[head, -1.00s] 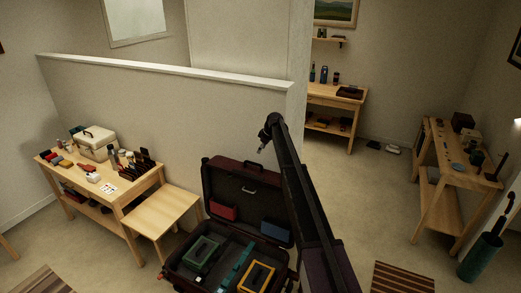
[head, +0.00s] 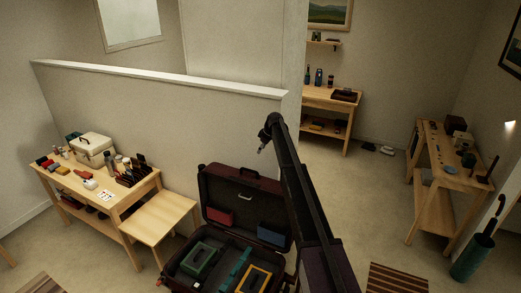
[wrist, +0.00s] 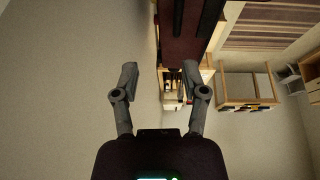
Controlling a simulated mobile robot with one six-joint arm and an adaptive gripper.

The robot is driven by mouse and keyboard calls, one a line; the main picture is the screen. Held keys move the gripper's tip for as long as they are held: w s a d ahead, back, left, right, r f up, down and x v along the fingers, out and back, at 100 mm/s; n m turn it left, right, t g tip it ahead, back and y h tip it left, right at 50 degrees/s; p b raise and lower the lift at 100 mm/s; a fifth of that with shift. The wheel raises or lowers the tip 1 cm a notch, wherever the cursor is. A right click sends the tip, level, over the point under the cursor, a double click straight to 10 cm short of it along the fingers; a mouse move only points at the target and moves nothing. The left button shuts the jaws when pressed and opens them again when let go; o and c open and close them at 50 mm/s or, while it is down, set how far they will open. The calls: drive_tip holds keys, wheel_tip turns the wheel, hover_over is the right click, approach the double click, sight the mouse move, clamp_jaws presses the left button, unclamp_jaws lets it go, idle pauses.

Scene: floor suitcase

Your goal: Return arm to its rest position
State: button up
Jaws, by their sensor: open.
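My arm rises from the lower right of the head view, in front of the open suitcase's right side. My gripper (head: 262,148) is at its upper end, above the suitcase and in front of the low wall. In the wrist view, the two fingers of my gripper (wrist: 158,85) stand wide apart with nothing between them. The gripper is open and empty. The dark red suitcase (head: 215,181) lies open on the floor, its lid upright. Inside are a green frame (head: 201,262), a yellow frame (head: 254,279) and a teal item (head: 236,268).
A wooden table (head: 122,217) with a white box (head: 93,149) and small items stands at left, beside a low wooden stool (head: 158,213). A low partition wall (head: 200,120) stands behind. Another bench (head: 434,202) and a green umbrella stand (head: 474,257) are at right. Open floor lies between.

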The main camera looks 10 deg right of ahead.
idle(0.6)
drive_tip(key=s+d+f+m+g+h+b, duration=0.1)
drive_tip(key=s+f+m+b, duration=0.3)
drive_tip(key=s, duration=1.5)
drive_tip(key=s+d+f+m+g+h+b, duration=0.1)
drive_tip(key=s+f+m+b, duration=0.3)
drive_tip(key=s, duration=1.6)
drive_tip(key=s+d+f+m+h+b, duration=0.1)
drive_tip(key=s+d+f+m+b, duration=0.2)
drive_tip(key=s+f+b, duration=0.6)
drive_tip(key=s+f, duration=0.1)
drive_tip(key=s, duration=1)
drive_tip(key=shift+f+m+g+h, duration=0.25)
drive_tip(key=shift+m+g+h, duration=0.05)
drive_tip(key=shift+m+g, duration=0.1)
